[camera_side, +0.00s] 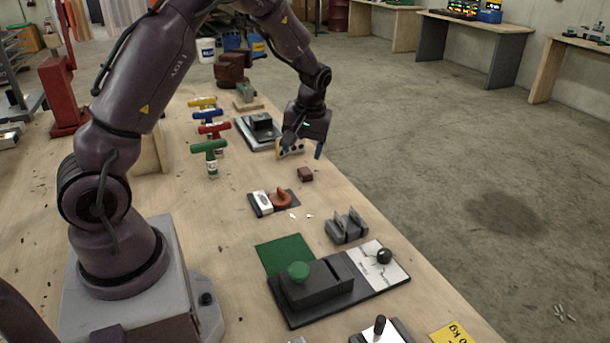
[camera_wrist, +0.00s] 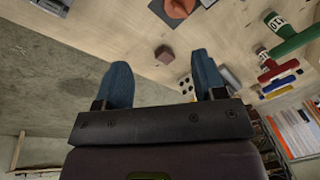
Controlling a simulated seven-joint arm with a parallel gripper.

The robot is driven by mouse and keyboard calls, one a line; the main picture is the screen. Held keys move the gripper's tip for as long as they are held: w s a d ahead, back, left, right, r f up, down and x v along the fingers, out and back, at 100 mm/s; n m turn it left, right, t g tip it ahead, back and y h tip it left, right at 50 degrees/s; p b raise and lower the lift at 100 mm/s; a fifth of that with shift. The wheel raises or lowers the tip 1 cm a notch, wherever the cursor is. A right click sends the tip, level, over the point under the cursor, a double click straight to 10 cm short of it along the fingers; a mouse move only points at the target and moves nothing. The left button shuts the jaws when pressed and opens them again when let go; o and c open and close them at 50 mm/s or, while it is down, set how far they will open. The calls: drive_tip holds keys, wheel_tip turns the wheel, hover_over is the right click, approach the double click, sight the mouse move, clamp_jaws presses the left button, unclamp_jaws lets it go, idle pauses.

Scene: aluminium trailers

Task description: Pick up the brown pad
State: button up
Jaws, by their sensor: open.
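The brown pad (camera_side: 305,174) looks like a small dark reddish-brown block lying on the wooden bench, near its right edge. In the wrist view my gripper (camera_wrist: 160,75) is open with nothing between the fingers.
A white block with black dots (camera_wrist: 186,85) lies close by the right finger. An orange-brown knob (camera_side: 281,198) on a dark plate is in front of the pad. A grey clamp-like block (camera_side: 347,226) stands further forward. Coloured T-handles (camera_side: 209,147) stand to the left. Bare wood surrounds the pad.

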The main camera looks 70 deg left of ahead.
drive_tip(key=w+a+f+n+y, duration=0.1)
drive_tip(key=w+a+f+n, duration=0.15)
drive_tip(key=a+f, duration=0.2)
drive_tip(key=n+y, duration=0.1)
drive_tip(key=n, duration=0.3)
hover_over(306, 172)
drive_tip(key=d, duration=0.2)
drive_tip(key=shift+t, duration=0.4)
drive_tip(key=f, duration=0.5)
drive_tip(key=shift+s+f, duration=0.3)
drive_tip(key=shift+f, duration=0.1)
drive_tip(key=shift+w+x, duration=0.15)
drive_tip(key=shift+x, duration=1.2)
drive_tip(key=shift+w+x, duration=0.15)
drive_tip(key=shift+x, duration=1.25)
drive_tip(key=shift+d, duration=0.15)
drive_tip(key=c, duration=1)
